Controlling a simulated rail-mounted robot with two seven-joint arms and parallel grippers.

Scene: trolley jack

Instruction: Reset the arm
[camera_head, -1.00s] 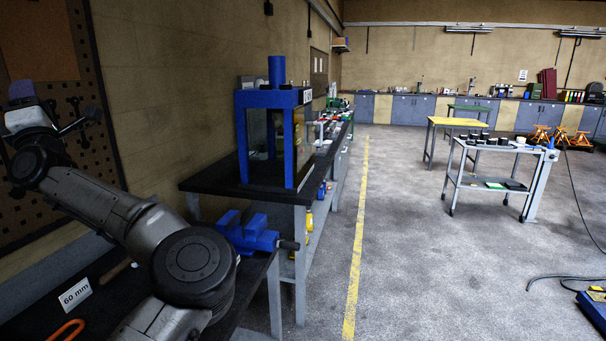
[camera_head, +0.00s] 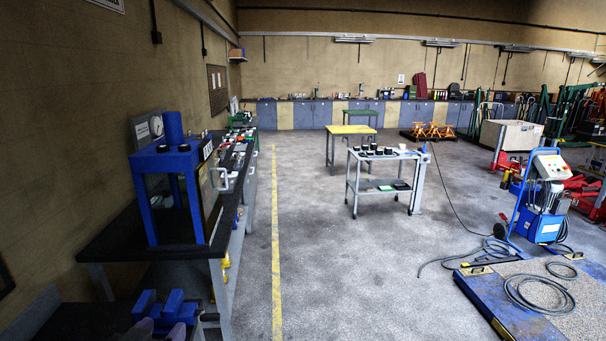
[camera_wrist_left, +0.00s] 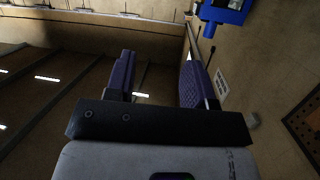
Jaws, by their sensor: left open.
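My left gripper (camera_wrist_left: 158,78) shows in the left wrist view with its two purple-padded fingers spread apart and nothing between them. Behind the fingers are a wall, the ceiling and light strips. In the head view, pale shapes at the bottom left edge look like the tips of my left gripper (camera_head: 160,331), in front of a blue vise (camera_head: 165,304). Most of my left arm is out of the head view. My right gripper is in neither view.
A blue press (camera_head: 172,190) stands on the dark bench (camera_head: 115,240) at the left. A grey trolley (camera_head: 384,187) and a yellow table (camera_head: 350,130) stand farther back. A blue pump cart (camera_head: 545,200) and a platform with hoses (camera_head: 530,296) are at the right. The middle floor is clear.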

